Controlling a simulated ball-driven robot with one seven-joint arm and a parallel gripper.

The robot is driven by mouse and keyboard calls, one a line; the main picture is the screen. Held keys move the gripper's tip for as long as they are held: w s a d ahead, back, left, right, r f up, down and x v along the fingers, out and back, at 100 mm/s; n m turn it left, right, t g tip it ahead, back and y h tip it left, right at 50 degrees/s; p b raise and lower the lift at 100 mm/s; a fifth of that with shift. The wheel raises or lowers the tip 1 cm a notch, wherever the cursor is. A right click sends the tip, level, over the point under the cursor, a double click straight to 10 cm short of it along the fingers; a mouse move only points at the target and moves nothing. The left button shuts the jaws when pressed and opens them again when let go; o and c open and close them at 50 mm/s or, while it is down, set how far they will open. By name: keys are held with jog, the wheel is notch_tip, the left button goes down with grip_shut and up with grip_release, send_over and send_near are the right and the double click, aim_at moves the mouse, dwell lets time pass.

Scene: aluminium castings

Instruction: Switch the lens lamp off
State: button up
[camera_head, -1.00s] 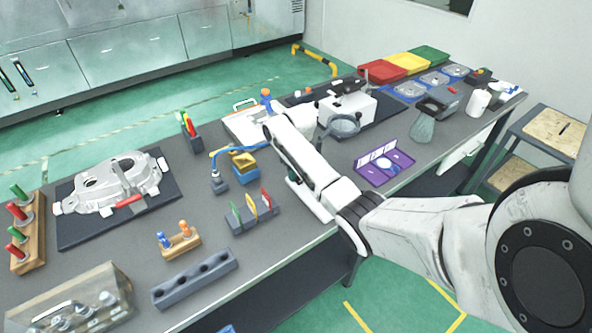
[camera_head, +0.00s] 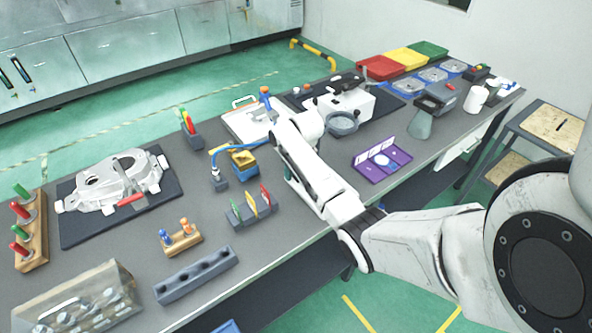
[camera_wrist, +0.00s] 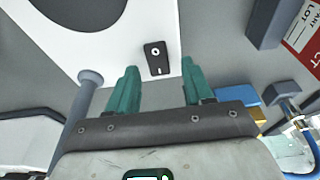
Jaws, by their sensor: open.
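A round grey lens (camera_head: 342,123) shows beside a white box on the bench in the head view; I take it as the lens lamp. In the wrist view a small black switch with white marks (camera_wrist: 156,58) sits at the edge of a white surface (camera_wrist: 110,45). I cannot tell which way it is set or whether a lamp is lit. My gripper (camera_wrist: 160,82) is open and empty, its green fingers apart. The switch lies beyond the fingertips, between them in the picture; no contact is visible. In the head view my arm mostly hides the gripper.
A grey post (camera_wrist: 86,95) stands left of the fingers. A blue and yellow box (camera_head: 243,163) and a card rack (camera_head: 252,212) stand near my arm. A purple tray (camera_head: 383,163) lies to the right. A casting (camera_head: 115,183) lies on a dark mat at left.

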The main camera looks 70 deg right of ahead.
jog(key=shift+r, duration=0.1)
jog(key=b+v, duration=0.1)
jog(key=v, duration=0.9)
jog(key=shift+r, duration=0.35)
jog(key=shift+s, duration=0.15)
